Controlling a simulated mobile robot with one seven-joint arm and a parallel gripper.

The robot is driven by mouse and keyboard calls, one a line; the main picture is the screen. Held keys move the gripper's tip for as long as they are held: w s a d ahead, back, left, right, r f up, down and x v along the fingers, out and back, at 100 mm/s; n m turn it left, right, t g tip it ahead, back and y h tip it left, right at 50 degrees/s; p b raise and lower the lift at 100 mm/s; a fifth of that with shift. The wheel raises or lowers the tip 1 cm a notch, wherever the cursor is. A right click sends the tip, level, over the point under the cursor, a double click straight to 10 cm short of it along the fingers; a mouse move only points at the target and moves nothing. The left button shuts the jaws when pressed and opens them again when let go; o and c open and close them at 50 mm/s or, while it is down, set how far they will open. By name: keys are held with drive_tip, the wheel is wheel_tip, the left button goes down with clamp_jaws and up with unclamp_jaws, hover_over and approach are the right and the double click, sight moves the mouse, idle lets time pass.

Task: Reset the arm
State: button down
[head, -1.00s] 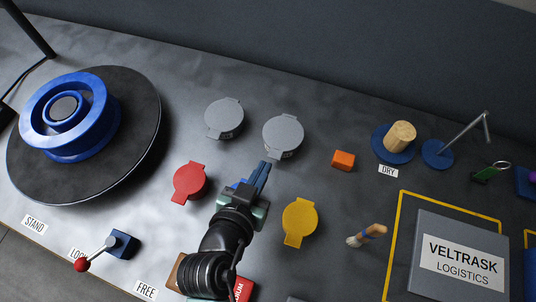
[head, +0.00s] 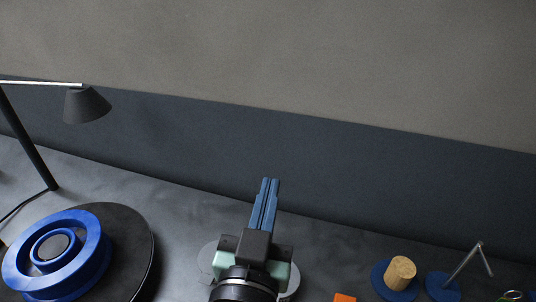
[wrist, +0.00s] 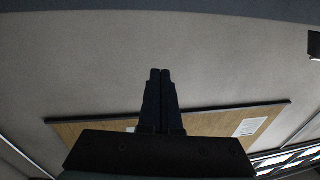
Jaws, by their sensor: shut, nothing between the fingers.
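My gripper (head: 264,205) is raised above the bench in the head view, its blue fingers together and pointing up and away toward the dark back panel. Nothing is between the fingers. In the wrist view the gripper (wrist: 160,85) also shows shut, with a plain wall and a wooden board (wrist: 85,130) behind it. My arm and gripper body cover much of the grey lids (head: 206,258) below them.
A blue wheel rim (head: 95,245) lies on the black round stand (head: 135,245) at left, with a desk lamp (head: 88,105) behind. At right are a wooden cylinder (head: 400,272) on a blue disc, a metal-armed holder (head: 462,268) and an orange block (head: 344,297).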

drive_tip(key=s+r+t+y, duration=0.1)
drive_tip(key=s+r+t, duration=0.1)
drive_tip(key=r, duration=0.9)
drive_tip(key=s+r+n+t+y, duration=0.1)
drive_tip(key=s+r+t, duration=0.2)
drive_tip(key=r, duration=0.8)
drive_tip(key=s+r+n+t+y+p, duration=0.1)
drive_tip(key=s+r+t, duration=0.1)
drive_tip(key=r, duration=0.9)
drive_tip(key=shift+s+t, duration=0.15)
drive_tip(key=shift+t, duration=0.75)
